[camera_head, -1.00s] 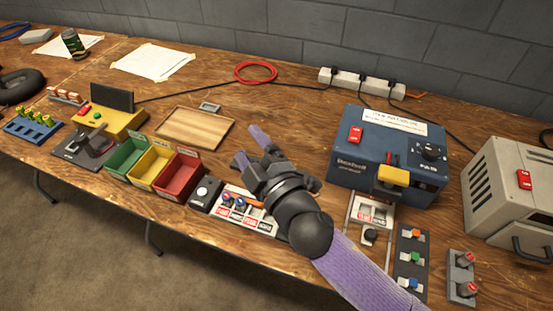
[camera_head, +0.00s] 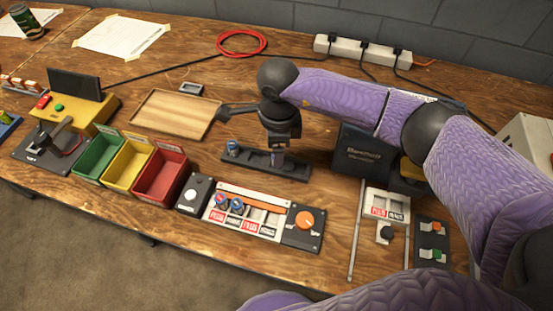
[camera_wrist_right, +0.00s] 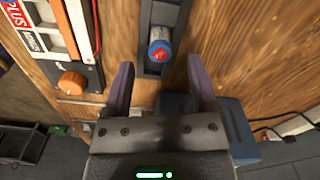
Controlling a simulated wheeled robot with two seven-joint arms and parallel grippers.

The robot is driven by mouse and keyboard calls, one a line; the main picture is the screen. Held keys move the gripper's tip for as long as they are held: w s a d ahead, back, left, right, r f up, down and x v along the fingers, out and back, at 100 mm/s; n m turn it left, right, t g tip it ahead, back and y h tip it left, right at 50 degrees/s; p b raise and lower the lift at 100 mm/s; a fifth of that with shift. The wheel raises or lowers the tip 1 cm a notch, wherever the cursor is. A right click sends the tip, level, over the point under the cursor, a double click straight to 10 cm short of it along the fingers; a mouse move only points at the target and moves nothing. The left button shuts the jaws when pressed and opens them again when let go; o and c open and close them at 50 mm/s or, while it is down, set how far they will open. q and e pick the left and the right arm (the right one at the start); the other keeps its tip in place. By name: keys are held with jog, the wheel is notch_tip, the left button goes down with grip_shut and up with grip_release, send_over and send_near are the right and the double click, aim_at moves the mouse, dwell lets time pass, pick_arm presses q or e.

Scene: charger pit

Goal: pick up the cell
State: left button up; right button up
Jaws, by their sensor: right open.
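My left gripper is not in view.
A panel (camera_head: 270,237) with two blue-topped cells, PLUS labels and an orange knob (camera_head: 304,220) lies in front. Left are a red bin (camera_head: 160,178) and a wooden tray (camera_head: 178,115). A blue machine (camera_head: 362,152) stands close on the right, partly behind my arm.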

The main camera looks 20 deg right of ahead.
notch_tip(320, 180, down, 4)
jog(key=shift+a+r+b, duration=0.1)
jog(key=shift+r+b, duration=0.15)
jog(key=shift+b, duration=0.25)
jog(key=shift+r, duration=0.1)
jog(key=shift+w, duration=0.1)
grip_shut()
